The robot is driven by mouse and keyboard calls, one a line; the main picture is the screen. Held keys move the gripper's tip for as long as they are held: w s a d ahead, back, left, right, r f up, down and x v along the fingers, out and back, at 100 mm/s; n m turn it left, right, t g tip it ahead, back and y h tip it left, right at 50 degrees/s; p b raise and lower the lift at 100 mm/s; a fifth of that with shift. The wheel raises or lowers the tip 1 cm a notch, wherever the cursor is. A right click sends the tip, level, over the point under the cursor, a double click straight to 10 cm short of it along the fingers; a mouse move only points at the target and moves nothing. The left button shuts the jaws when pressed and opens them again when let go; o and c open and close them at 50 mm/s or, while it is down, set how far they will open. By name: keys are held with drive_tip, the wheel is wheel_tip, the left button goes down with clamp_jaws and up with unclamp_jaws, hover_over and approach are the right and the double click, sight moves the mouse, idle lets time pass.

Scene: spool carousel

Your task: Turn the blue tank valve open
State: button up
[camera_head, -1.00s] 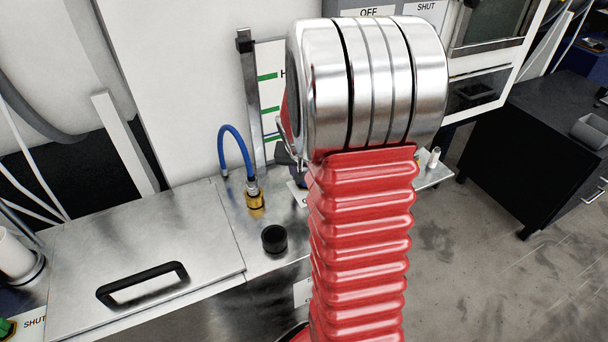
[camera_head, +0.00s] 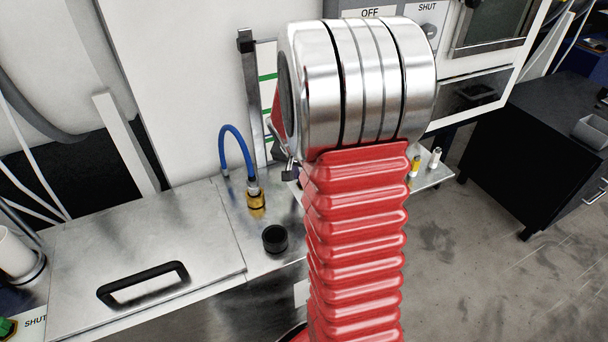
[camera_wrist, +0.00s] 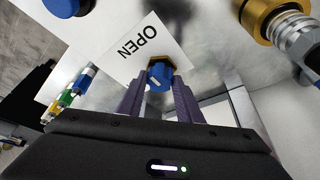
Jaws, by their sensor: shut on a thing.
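The blue tank valve (camera_wrist: 159,78) is a small blue knob on a brass base, in the middle of the wrist view. It sits beside a white label reading OPEN (camera_wrist: 140,42). My gripper (camera_wrist: 160,88) has its two grey-purple fingers on either side of the knob, shut on it. In the head view my red and silver arm hides the valve and most of the gripper.
A blue hose (camera_head: 236,145) ends in a brass fitting (camera_head: 255,202) on the metal top. A black cap (camera_head: 274,238) and a lid with a black handle (camera_head: 143,283) are near. Small coloured pieces (camera_wrist: 68,90) stand along one edge. Another blue knob (camera_wrist: 66,6) is at the wrist view's top.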

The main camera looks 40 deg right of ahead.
drive_tip(key=o, duration=1)
drive_tip(key=shift+o, duration=0.2)
drive_tip(key=shift+r, duration=0.1)
drive_tip(key=v, duration=1.3)
drive_tip(key=shift+a+r, duration=0.2)
drive_tip(key=shift+a, duration=0.1)
drive_tip(key=s+a+r+n+t+y, duration=0.1)
drive_tip(key=s+a+n, duration=0.5)
drive_tip(key=a, duration=0.7)
drive_tip(key=s+a+r+n+t+y, duration=0.2)
drive_tip(key=s+a+n, duration=0.4)
drive_tip(key=a, duration=0.7)
drive_tip(key=shift+s+r+t+y, duration=0.35)
drive_tip(key=shift+s+r, duration=0.4)
drive_tip(key=shift+s, duration=0.25)
drive_tip(key=shift+a, duration=0.15)
